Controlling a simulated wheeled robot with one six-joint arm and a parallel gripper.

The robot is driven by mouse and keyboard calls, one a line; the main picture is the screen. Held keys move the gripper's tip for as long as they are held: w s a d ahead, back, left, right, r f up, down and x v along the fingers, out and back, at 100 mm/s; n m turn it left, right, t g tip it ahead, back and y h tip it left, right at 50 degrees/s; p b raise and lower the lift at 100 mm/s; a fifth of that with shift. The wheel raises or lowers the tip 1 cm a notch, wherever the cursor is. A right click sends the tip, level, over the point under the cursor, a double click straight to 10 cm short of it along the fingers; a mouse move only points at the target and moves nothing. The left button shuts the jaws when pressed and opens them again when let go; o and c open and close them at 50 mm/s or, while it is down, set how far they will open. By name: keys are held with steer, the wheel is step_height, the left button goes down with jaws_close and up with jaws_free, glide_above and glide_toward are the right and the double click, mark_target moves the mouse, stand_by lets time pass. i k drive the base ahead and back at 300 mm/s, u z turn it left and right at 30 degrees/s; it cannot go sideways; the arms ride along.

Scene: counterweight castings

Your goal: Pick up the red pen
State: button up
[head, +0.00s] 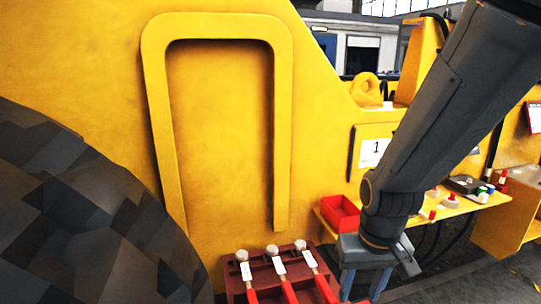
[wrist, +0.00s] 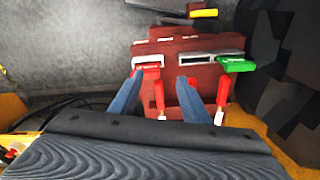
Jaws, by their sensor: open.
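I cannot make out a red pen for certain in either view. Small red items, one short and upright (head: 432,215) and one at the far end (head: 503,176), stand on the yellow shelf (head: 462,208) in the head view; they are too small to identify. My gripper (head: 360,285) hangs in front of the shelf, pointing down, left of these items. In the wrist view my gripper (wrist: 158,78) has its two blue-grey fingers apart. A red handle with a white tag (wrist: 160,95) shows between them, over a dark red rack; I cannot tell its distance from the fingers.
The dark red rack (head: 236,271) holds several red-handled tools with round metal heads (head: 272,249). A green-handled item (wrist: 235,65) lies at its edge. A red bin (head: 341,214) sits on the shelf. A yellow machine wall (head: 220,120) and a dark faceted mass (head: 80,210) border the left.

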mark_target(504, 175)
steer(key=z, duration=0.05)
steer(key=k, duration=0.4)
steer(key=z, duration=2)
steer(key=i, duration=1.8)
steer(key=u, duration=0.75)
steer(key=i, duration=0.25)
steer(key=u, duration=0.3)
